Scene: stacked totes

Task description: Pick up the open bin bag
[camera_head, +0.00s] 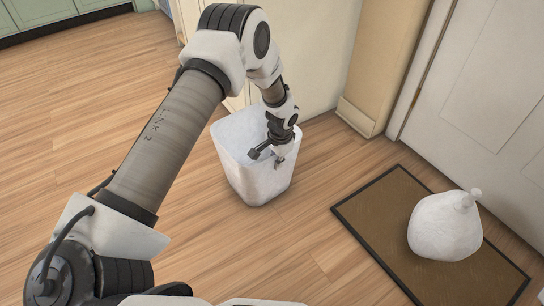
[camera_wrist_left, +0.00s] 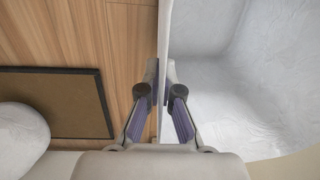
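The open bin bag (camera_head: 258,178) is a white, crinkled, bin-shaped bag standing upright on the wood floor, its mouth facing up. My left gripper (camera_head: 268,156) reaches down to its near right rim. In the left wrist view, the fingers (camera_wrist_left: 161,75) are drawn close together on either side of the thin bag wall (camera_wrist_left: 164,45), one inside and one outside. They appear shut on it. The bag's pale inside (camera_wrist_left: 235,90) fills the right of that view. My right gripper is not in view.
A tied white bag (camera_head: 443,228) sits on a brown, dark-edged doormat (camera_head: 375,215) at the right, by a white door (camera_head: 480,100). A wall (camera_head: 320,60) stands right behind the open bag. Wood floor is clear at the left and front.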

